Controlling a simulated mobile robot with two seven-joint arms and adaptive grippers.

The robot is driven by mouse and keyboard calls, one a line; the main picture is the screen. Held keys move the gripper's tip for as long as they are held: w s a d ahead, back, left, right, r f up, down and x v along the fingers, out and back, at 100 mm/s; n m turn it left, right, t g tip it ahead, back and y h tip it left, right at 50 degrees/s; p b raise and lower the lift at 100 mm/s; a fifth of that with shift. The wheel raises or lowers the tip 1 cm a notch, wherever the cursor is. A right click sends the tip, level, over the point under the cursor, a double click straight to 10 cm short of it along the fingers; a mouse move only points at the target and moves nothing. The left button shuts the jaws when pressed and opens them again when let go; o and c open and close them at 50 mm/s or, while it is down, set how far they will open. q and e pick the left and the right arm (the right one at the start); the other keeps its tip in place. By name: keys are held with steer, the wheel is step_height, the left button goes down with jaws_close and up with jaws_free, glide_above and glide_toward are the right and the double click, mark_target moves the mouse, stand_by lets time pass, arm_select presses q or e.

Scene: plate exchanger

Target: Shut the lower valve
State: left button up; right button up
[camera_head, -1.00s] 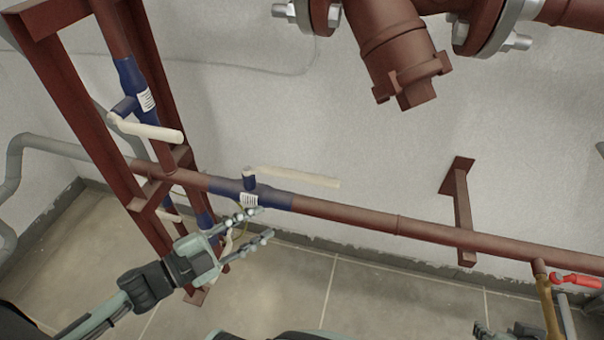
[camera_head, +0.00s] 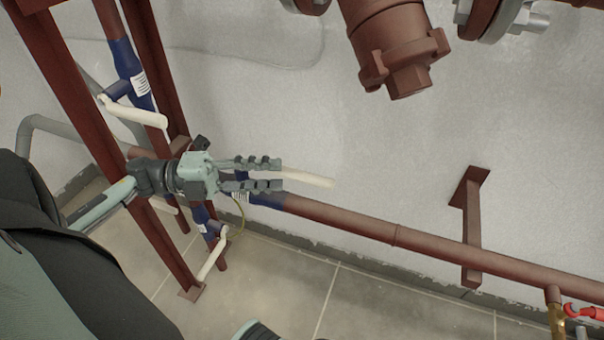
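Several blue valves with cream lever handles are in view; I cannot tell which one the task calls lower. On the vertical pipe, an upper valve (camera_head: 131,75) has its handle (camera_head: 137,112) slanting down right. A low valve (camera_head: 204,222) by the frame's foot has its handle (camera_head: 211,262) slanting down left. The horizontal pipe's valve (camera_head: 268,200) is partly hidden behind my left gripper (camera_head: 281,175). Its handle (camera_head: 310,179) sticks out to the right past the fingertips. The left fingers are apart, above and below the handle's line; contact cannot be told. My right gripper is out of view.
The dark red frame (camera_head: 75,120) stands close to my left arm. The red-brown horizontal pipe (camera_head: 400,236) runs right, beside a wall bracket (camera_head: 470,225). A large pipe fitting (camera_head: 395,50) hangs at the top. A red-handled tap (camera_head: 583,312) is at lower right.

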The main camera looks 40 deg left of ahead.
mark_target(314, 174)
arm_select(q)
steer(key=shift+x, duration=2.7)
jaws_close()
